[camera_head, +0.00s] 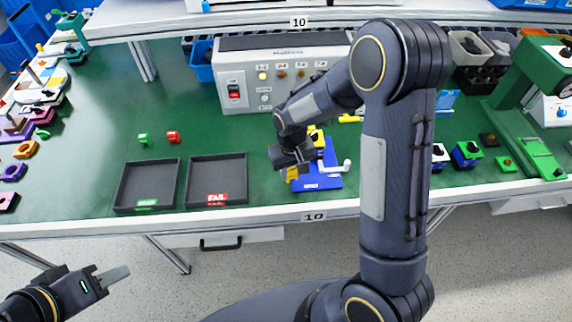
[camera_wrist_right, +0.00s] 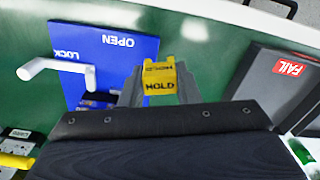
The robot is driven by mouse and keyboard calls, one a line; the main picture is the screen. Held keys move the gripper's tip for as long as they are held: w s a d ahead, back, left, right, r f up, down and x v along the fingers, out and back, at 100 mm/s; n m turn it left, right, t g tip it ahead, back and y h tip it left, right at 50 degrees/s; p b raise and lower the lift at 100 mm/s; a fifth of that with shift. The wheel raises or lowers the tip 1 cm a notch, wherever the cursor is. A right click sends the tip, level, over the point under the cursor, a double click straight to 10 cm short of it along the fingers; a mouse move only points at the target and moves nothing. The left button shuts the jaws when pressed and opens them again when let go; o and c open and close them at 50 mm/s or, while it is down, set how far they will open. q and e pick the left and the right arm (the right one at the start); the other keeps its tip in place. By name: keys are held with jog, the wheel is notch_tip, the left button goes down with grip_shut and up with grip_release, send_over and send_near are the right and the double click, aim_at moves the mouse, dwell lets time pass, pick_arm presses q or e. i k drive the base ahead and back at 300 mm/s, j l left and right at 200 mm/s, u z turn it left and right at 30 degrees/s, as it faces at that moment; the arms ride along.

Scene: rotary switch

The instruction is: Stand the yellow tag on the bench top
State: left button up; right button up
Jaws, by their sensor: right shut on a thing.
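The yellow tag (camera_wrist_right: 160,80), marked HOLD, is between the fingertips of my right gripper (camera_wrist_right: 158,90) in the right wrist view. The gripper is shut on it. In the head view the yellow tag (camera_head: 292,174) shows as a small patch under my right gripper (camera_head: 288,168), just left of the blue panel (camera_head: 318,183); most of it is hidden. I cannot tell whether the tag touches the green bench top (camera_head: 100,130). My left gripper (camera_head: 115,275) is low at the left, off the bench's front edge; its finger gap is not clear.
The blue panel, marked OPEN and LOCK, carries a white handle (camera_wrist_right: 55,68). A black FAIL tray (camera_head: 217,181) and another black tray (camera_head: 147,186) lie left of it. A grey switch box (camera_head: 272,70) stands behind. Small green and red pieces (camera_head: 173,137) sit behind the trays.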

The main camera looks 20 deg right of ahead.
aim_at(205, 138)
jog(key=i+j, duration=0.1)
jog(key=j, duration=0.35)
jog(key=i+j, duration=0.1)
jog(key=j, duration=0.3)
jog(key=i+j, duration=0.1)
jog(key=j, duration=0.35)
jog(key=i, duration=0.5)
jog(key=l+z, duration=0.05)
jog(key=l, duration=0.05)
